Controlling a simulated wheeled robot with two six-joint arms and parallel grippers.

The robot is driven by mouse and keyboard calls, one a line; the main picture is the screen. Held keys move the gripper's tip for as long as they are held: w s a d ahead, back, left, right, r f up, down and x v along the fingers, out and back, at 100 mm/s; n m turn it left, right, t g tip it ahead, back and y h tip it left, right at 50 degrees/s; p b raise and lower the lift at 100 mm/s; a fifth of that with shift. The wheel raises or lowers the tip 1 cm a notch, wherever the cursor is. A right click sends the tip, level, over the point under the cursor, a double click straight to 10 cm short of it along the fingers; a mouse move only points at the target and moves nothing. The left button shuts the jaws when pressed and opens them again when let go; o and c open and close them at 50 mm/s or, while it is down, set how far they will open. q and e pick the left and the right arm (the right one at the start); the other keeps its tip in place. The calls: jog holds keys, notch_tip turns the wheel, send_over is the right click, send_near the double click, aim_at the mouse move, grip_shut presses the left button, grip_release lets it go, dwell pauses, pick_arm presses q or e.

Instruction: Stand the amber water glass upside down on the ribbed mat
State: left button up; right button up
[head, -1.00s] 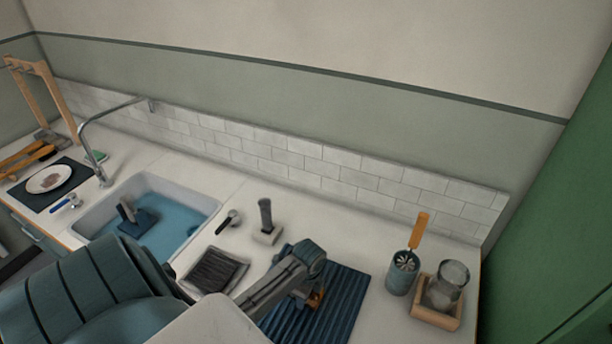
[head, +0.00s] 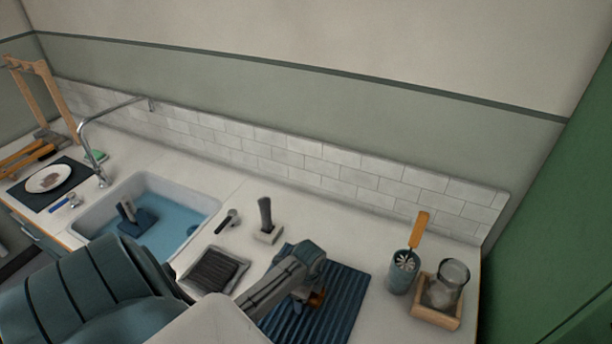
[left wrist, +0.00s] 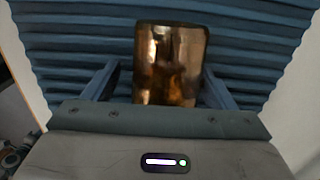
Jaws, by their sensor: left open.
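The amber water glass (left wrist: 172,62) is at the ribbed mat in the left wrist view, between my left gripper's two fingers, with a gap on each side. In the head view only a small amber part (head: 316,299) shows beside my left gripper (head: 303,299). My left gripper is open around the glass, low over the mat; it also shows in the left wrist view (left wrist: 160,82). The blue ribbed mat (head: 342,290) lies on the counter. I cannot tell which end of the glass is up. My right gripper is out of view.
A cup holding an orange-handled brush (head: 402,272) and a wooden box with a clear glass (head: 437,312) stand right of the mat. Left are a dark ribbed tray (head: 215,270), an upright grey handle on a base (head: 267,222) and the sink (head: 207,200). A tiled wall runs behind.

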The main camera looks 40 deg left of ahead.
pick_arm(q)
jog(key=r+b, duration=0.1)
jog(key=r, duration=0.4)
jog(key=r+b, duration=0.1)
jog(key=r, duration=0.3)
jog(key=shift+w+d+r+b, duration=0.15)
jog(key=shift+d+r+b, duration=0.05)
jog(key=shift+r+b, duration=0.2)
jog(key=shift+r, duration=0.55)
